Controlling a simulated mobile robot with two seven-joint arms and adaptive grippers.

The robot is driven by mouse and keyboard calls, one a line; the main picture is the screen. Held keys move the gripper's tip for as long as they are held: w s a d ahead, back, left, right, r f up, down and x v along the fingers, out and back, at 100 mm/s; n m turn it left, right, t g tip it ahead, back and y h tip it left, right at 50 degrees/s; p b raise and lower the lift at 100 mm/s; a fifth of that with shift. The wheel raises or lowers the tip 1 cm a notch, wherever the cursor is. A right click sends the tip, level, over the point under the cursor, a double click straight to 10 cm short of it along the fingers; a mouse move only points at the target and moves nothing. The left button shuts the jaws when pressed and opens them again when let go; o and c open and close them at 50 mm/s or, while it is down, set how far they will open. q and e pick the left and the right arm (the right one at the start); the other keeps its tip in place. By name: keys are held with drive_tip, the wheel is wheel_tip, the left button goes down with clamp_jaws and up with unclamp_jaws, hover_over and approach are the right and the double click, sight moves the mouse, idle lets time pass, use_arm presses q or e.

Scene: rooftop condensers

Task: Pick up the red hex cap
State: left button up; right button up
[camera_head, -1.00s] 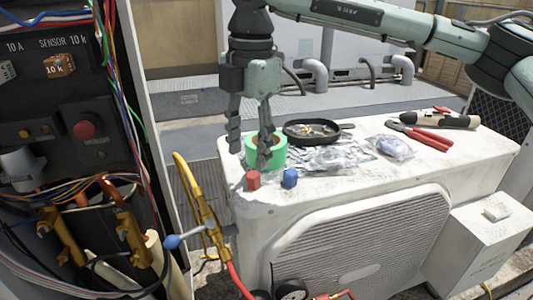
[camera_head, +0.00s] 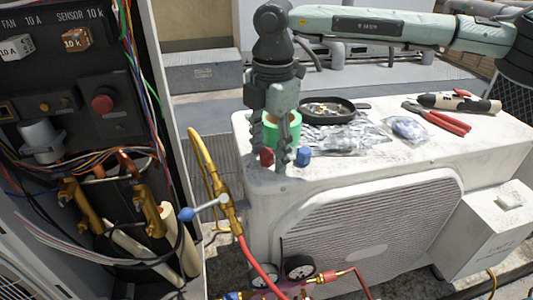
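The red hex cap (camera_head: 267,157) stands on the white top of the condenser unit (camera_head: 400,165), near its front left corner. My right gripper (camera_head: 270,166) points straight down at the cap, with one finger on each side of it in the picture. The fingers are apart and low, close to the unit's top. They partly cover the cap, and I cannot tell whether they touch it. A blue hex cap (camera_head: 303,156) stands just right of the right finger. My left gripper is not in view.
A green tape roll (camera_head: 293,128) stands close behind the gripper. A black pan (camera_head: 328,108), clear bags (camera_head: 408,129) and red-handled pliers (camera_head: 447,120) lie farther back and right. An open electrical cabinet (camera_head: 70,110) and a yellow hose (camera_head: 205,160) are on the left.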

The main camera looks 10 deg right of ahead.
sight(264, 150)
drive_tip(key=c, duration=0.8)
drive_tip(key=shift+r, duration=0.15)
drive_tip(key=shift+r, duration=0.3)
drive_tip(key=r, duration=0.3)
drive_tip(key=shift+a+r+b, duration=0.3)
drive_tip(key=shift+a+b, duration=0.05)
drive_tip(key=shift+a, duration=0.05)
use_arm(q)
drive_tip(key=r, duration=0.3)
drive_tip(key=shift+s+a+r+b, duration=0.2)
drive_tip(key=shift+b, duration=0.2)
use_arm(e)
drive_tip(key=a+r, duration=0.6)
drive_tip(key=a, duration=0.5)
drive_tip(key=shift+s+r, duration=0.25)
drive_tip(key=shift+r, duration=0.05)
